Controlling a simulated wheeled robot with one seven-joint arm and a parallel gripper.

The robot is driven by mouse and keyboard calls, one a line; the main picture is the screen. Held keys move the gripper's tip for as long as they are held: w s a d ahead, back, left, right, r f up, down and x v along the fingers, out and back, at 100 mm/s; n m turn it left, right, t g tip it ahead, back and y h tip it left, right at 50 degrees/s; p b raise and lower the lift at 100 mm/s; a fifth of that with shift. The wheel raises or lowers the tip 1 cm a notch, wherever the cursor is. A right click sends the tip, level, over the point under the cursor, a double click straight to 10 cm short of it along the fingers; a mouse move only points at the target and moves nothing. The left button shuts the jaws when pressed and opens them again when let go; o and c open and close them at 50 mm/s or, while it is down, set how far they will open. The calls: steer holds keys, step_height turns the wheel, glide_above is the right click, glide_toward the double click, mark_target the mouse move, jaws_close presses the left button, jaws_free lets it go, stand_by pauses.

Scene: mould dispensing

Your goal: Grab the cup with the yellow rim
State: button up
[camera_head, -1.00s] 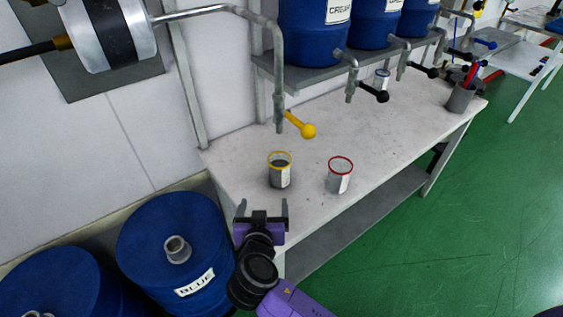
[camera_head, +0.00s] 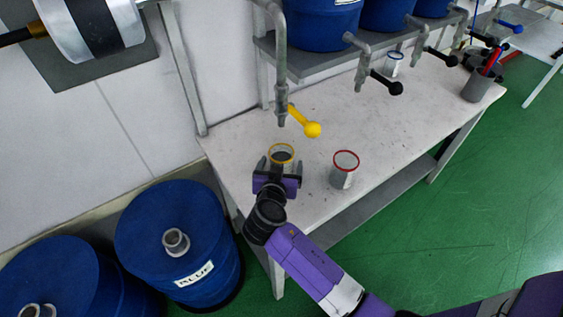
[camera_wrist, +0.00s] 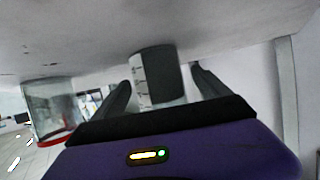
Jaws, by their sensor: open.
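The cup with the yellow rim (camera_head: 281,153) stands upright on the white table, with dark content inside. My gripper (camera_head: 280,166) is open at its near side, and its fingers hide the cup's lower part in the head view. In the wrist view, which is upside down, the cup (camera_wrist: 157,74) shows between the two spread fingers of my gripper (camera_wrist: 162,80). There is a gap on each side of it. Its white label with markings faces partly left, and its rim is hidden behind my gripper body.
A cup with a red rim (camera_head: 344,170) stands just right of my gripper. A tap with a yellow handle (camera_head: 311,129) hangs behind the yellow-rimmed cup. Blue barrels (camera_head: 180,240) stand on the floor at the left.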

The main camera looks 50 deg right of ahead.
steer(key=shift+w+d+f, duration=0.2)
steer(key=shift+d, duration=0.15)
steer(key=c, duration=1.8)
